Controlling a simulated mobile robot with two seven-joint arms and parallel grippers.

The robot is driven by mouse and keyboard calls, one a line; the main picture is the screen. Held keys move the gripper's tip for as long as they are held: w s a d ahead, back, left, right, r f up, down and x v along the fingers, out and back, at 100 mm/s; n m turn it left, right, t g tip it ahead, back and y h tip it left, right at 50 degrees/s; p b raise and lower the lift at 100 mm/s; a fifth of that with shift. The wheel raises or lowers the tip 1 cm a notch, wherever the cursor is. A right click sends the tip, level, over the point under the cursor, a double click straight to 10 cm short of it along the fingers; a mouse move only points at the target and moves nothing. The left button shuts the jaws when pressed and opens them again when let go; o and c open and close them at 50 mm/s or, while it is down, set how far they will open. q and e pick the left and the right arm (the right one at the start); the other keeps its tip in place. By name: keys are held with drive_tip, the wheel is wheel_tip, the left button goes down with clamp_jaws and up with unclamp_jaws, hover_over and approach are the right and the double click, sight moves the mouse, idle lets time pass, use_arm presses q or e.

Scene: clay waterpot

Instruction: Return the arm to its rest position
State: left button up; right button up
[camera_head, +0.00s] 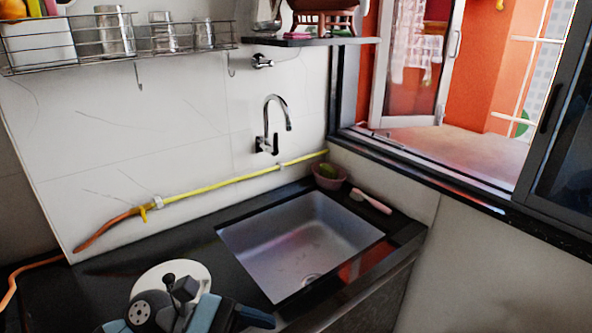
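My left gripper (178,287) and arm show at the bottom left, over the dark counter. The gripper is dark and small, and I cannot tell whether its fingers are open or shut. I see nothing clearly held in it. Behind it is a white round thing (201,271), partly hidden by the arm. My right gripper is not in view. At the top, the lower part of a reddish-brown clay pot (325,4) on a small stand (322,22) shows on a dark shelf (310,41); its top is cut off.
A steel sink (300,240) is set in the counter (95,285), below a faucet (268,125). A bowl (329,177) and a brush (371,201) lie at its back right. A yellow hose (220,182) runs along the wall. A wire rack (130,45) hangs upper left; a window stands open right.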

use_arm(q)
drive_tip(key=w+a+f+n+t+y, duration=0.1)
drive_tip(key=w+a+f+n+t, duration=0.15)
drive_tip(key=n+t, duration=0.7)
drive_tip(key=w+a+f+n+t+y, duration=0.1)
drive_tip(key=w+a+f+n+t, duration=0.3)
drive_tip(key=n, duration=1)
drive_tip(key=f+n+t+y, duration=0.1)
drive_tip(key=n+t, duration=0.7)
drive_tip(key=n, duration=0.3)
drive_tip(key=s+a+f+n+g+y, duration=0.2)
drive_tip(key=s+f+n+y, duration=0.15)
drive_tip(key=f+n, duration=0.4)
drive_tip(key=s+a+f+n+g+y, duration=0.2)
drive_tip(key=s+f+n+y, duration=0.15)
drive_tip(key=f+n, duration=0.4)
drive_tip(key=s+a+f+n+g+y, duration=0.2)
drive_tip(key=s+a+f+n+y, duration=0.15)
drive_tip(key=f+n, duration=0.35)
wheel_tip(320, 180, up, 9)
drive_tip(key=s+p, duration=0.1)
drive_tip(key=p, duration=1.2)
drive_tip(key=shift+s+r, duration=0.15)
drive_tip(key=shift+s, duration=0.2)
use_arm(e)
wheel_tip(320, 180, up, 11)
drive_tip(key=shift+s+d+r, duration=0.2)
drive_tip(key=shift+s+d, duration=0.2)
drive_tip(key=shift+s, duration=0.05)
